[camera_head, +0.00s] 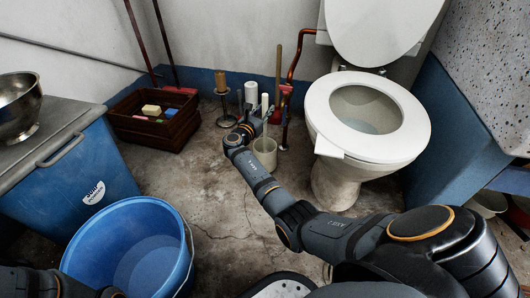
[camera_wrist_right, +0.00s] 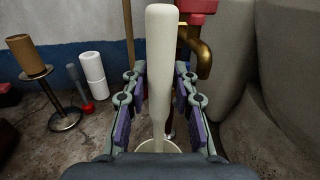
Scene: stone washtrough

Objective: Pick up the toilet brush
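The toilet brush shows as a white, upright handle (camera_head: 264,103) that rises from a pale round holder (camera_head: 265,153) on the floor, left of the toilet. In the right wrist view the handle (camera_wrist_right: 161,65) is large and central, and the holder's rim (camera_wrist_right: 158,146) shows below it. My right gripper (camera_wrist_right: 157,82) is open, with one finger on each side of the handle and gaps visible beside it. The brush head is hidden inside the holder. In the head view only dark parts of my left arm show at the bottom left corner; its gripper is not visible.
The toilet (camera_head: 366,118) stands right of the brush. A wooden stick (camera_head: 278,75) and copper pipe (camera_head: 297,57) rise close behind. A roll stand (camera_head: 224,100) and white rolls (camera_head: 251,93) stand left. A blue bucket (camera_head: 129,250), wooden crate (camera_head: 153,122) and blue bin (camera_head: 80,175) are further left.

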